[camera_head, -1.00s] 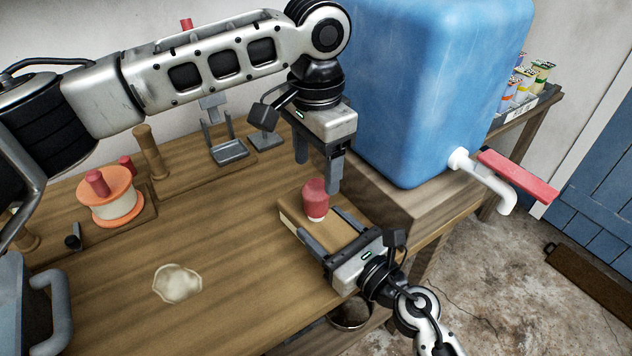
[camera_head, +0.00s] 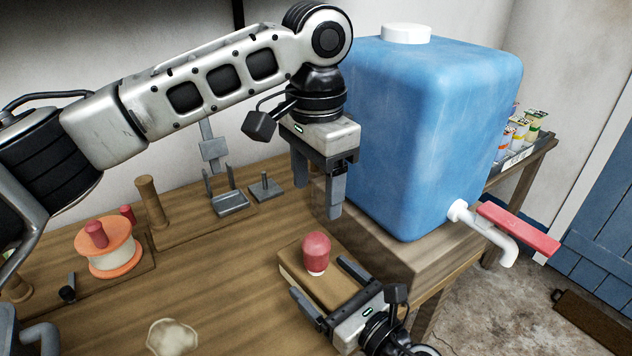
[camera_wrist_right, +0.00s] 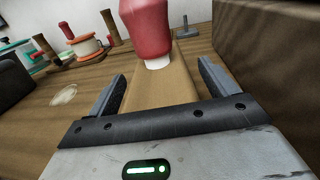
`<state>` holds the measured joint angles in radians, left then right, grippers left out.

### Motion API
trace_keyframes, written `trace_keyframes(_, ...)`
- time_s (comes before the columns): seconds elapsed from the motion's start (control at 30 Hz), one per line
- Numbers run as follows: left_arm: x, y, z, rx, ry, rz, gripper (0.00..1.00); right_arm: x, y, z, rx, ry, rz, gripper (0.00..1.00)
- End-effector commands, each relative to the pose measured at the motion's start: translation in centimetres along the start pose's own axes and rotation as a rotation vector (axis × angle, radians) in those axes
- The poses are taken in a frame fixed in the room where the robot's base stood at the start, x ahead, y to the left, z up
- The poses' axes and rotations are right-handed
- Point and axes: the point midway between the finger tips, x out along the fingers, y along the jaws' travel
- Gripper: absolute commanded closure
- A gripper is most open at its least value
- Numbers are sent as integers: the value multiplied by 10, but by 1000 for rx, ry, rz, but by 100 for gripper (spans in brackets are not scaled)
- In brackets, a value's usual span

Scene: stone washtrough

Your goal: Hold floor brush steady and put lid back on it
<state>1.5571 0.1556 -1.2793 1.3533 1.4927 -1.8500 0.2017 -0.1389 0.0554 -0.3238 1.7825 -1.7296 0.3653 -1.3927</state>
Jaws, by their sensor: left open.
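A tan wooden block (camera_head: 297,267), which may be the floor brush, lies on the wooden counter. A red rounded piece with a white base (camera_head: 316,252) stands upright on it; I cannot tell whether it is the lid. Both show in the right wrist view, the block (camera_wrist_right: 162,88) below the red piece (camera_wrist_right: 146,26). My right gripper (camera_head: 320,279) has its fingers along both sides of the block's near end. The right wrist view shows narrow gaps beside the fingers. My left gripper (camera_head: 318,188) is open and empty, pointing down above and behind the red piece.
A big blue water tank (camera_head: 430,130) with a white tap and red lever (camera_head: 520,228) stands right behind the block. An orange spool (camera_head: 108,250), a wooden peg (camera_head: 151,200) and grey metal stands (camera_head: 230,202) are at the back left. A pale patch (camera_head: 172,337) lies on the clear counter.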

Motion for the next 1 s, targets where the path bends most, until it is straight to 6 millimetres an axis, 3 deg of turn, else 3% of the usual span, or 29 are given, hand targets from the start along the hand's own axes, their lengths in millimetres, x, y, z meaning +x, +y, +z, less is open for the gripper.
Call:
trace_keyframes(0.27,3,0,0,0,0,0,36,-17,0,-2,0,3,0,15)
trace_keyframes(0.7,36,0,0,0,0,0,36,-119,0,-6,0,5,0,15)
trace_keyframes(1.0,51,0,0,0,0,0,36,-156,0,-2,0,1,1,15)
